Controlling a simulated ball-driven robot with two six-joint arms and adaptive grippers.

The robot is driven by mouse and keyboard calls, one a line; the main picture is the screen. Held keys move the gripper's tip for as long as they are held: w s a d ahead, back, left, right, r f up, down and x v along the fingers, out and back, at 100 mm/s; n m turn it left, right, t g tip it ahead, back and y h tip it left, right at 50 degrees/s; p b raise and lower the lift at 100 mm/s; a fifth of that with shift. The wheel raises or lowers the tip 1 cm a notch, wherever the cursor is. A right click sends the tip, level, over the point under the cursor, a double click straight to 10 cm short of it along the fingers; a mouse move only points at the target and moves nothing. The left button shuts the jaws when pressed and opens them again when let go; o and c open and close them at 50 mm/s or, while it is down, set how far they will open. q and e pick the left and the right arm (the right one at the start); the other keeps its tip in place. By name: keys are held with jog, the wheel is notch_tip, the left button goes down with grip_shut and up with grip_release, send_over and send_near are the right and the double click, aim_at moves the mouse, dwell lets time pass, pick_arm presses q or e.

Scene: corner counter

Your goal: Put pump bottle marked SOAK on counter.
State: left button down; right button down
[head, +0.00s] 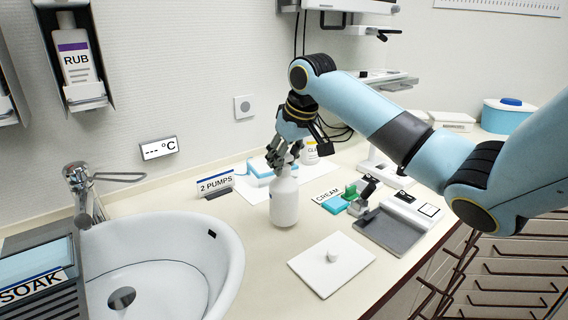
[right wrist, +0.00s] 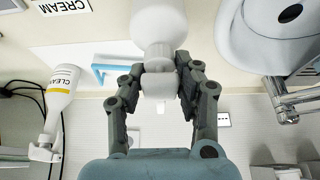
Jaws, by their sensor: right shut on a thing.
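A white pump bottle (head: 284,204) is upright at the middle of the counter (head: 255,262), right of the basin. No marking shows on the side I see. My right gripper (head: 283,160) is shut on its top from above. In the right wrist view the fingers (right wrist: 158,82) close on both sides of the neck of the bottle (right wrist: 158,22). The bottle's base is at or just above the counter; I cannot tell if it touches. A SOAK label (head: 32,286) is on a grey rack at lower left. My left gripper is not in view.
The basin (head: 228,232) with its tap (head: 80,182) lies left. A 2 PUMPS sign (head: 215,185) stands behind the bottle. A white plate with a knob (head: 312,268) lies in front, a grey tray (head: 388,232) and CREAM label (head: 327,194) to the right. A CLEAN bottle (right wrist: 62,88) stands behind.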

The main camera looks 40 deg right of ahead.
jog(key=shift+w+f, duration=0.1)
jog(key=shift+f, duration=0.7)
jog(key=c, duration=0.9)
grip_release()
jog(key=shift+c, duration=0.2)
jog(key=shift+s+r, duration=0.2)
jog(key=shift+r, duration=0.25)
jog(key=v, duration=1.1)
jog(key=shift+b, duration=0.45)
jog(key=shift+s, duration=0.1)
